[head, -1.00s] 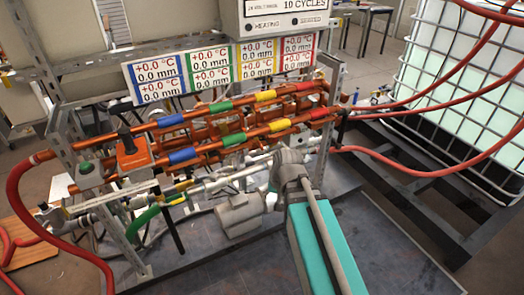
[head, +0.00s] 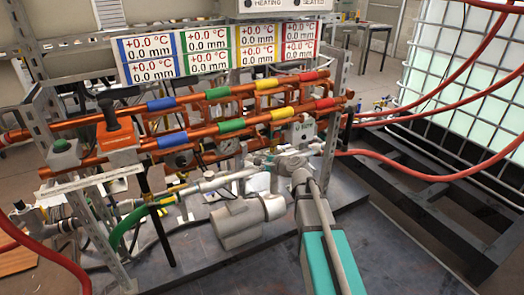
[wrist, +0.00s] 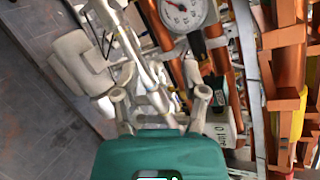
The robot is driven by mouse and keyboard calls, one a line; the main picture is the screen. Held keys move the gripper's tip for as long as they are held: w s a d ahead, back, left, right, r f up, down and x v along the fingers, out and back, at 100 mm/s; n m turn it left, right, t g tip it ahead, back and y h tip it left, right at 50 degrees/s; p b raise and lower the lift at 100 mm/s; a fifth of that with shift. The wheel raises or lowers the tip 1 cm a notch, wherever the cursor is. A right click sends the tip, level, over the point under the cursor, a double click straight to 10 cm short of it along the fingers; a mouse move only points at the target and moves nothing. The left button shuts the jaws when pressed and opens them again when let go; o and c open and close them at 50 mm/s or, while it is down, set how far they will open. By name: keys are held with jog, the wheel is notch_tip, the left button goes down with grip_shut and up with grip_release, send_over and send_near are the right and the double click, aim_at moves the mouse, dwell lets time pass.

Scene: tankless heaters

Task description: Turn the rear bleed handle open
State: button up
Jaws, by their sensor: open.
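My gripper (wrist: 160,98) is open in the wrist view, with one pale finger on each side and a whitish pipe (wrist: 150,82) showing between or behind them. I cannot tell whether the fingers touch it. No part can be surely picked out as the rear bleed handle. A small dark fitting (wrist: 214,88) shows right of the right finger in the wrist view.
Copper pipes with coloured bands (head: 231,126) cross the rack above. A grey motor-like cylinder (head: 240,222) stands left of my arm. A round gauge (wrist: 182,12) is at the wrist view's top. Red hoses (head: 400,170) and a caged tank (head: 470,80) are at right.

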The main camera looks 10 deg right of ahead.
aim_at(262, 140)
jog(key=w+d+f+m+t+h+b, duration=0.2)
jog(key=w+d+m+t+b, duration=0.3)
jog(key=m, duration=0.6)
jog(key=shift+w+d+f+m+t+h+b, duration=0.35)
jog(key=shift+w+d+f+b, duration=0.45)
jog(key=shift+w+d+b, duration=0.6)
jog(key=x, duration=1.3)
jog(key=shift+w, duration=0.25)
grip_shut()
